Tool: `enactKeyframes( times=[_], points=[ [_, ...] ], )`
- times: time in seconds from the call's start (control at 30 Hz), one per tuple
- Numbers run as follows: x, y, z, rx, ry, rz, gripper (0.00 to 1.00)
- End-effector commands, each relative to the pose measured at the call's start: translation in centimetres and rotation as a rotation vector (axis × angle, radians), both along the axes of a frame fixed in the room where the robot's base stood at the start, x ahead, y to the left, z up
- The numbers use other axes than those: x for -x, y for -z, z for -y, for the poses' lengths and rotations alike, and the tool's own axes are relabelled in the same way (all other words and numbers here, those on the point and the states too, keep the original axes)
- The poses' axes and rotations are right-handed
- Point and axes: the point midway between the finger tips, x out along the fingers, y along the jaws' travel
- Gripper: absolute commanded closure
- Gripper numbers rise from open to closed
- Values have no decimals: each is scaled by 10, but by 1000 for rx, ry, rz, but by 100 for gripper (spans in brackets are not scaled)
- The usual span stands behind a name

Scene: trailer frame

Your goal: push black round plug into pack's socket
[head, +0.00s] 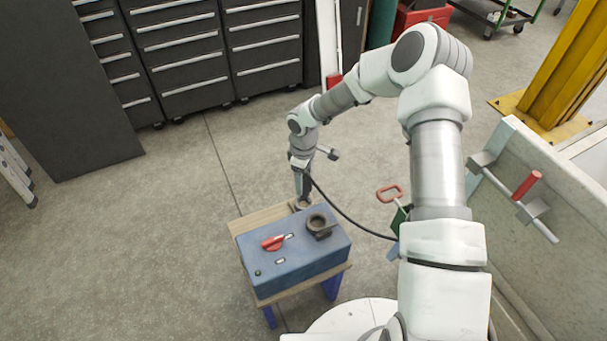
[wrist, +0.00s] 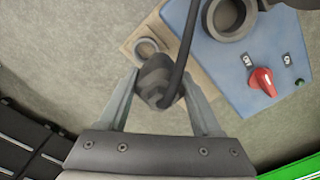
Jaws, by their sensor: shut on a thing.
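My gripper (head: 302,180) is shut on the black round plug (wrist: 156,78), which sits between its two fingers in the wrist view. A black cable runs from the plug past the pack. The blue pack (head: 290,262) stands on a wooden-topped stand, and its round dark socket (head: 318,221) is on its top, towards the right. The socket also shows at the top of the wrist view (wrist: 232,36). My gripper is behind the pack's far edge, off to the side of the socket. The plug's front end is hidden.
A grey ring (wrist: 145,45) lies on the wooden board (wrist: 124,46) close to the plug. A red switch (head: 272,243) is on the pack's top. A concrete-coloured wall with a red-handled bar (head: 527,185) stands at right. Floor left of the stand is clear.

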Motion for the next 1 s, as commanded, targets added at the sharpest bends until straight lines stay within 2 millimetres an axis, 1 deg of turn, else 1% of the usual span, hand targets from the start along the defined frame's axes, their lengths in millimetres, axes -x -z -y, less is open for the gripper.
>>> enactKeyframes(
  times=[0.03,0.2,0.4,0.53,0.67,0.77,1.0],
  points=[
    [11,-15,2,4,15,0,56],
    [46,-39,10,5,101,-1,56],
    [82,-62,23,2,207,-2,56],
    [98,-71,29,0,258,-2,56],
    [105,-75,33,-1,286,-1,56],
    [107,-71,33,-3,293,0,56],
    [107,-47,33,-4,292,-1,56]
  ],
)
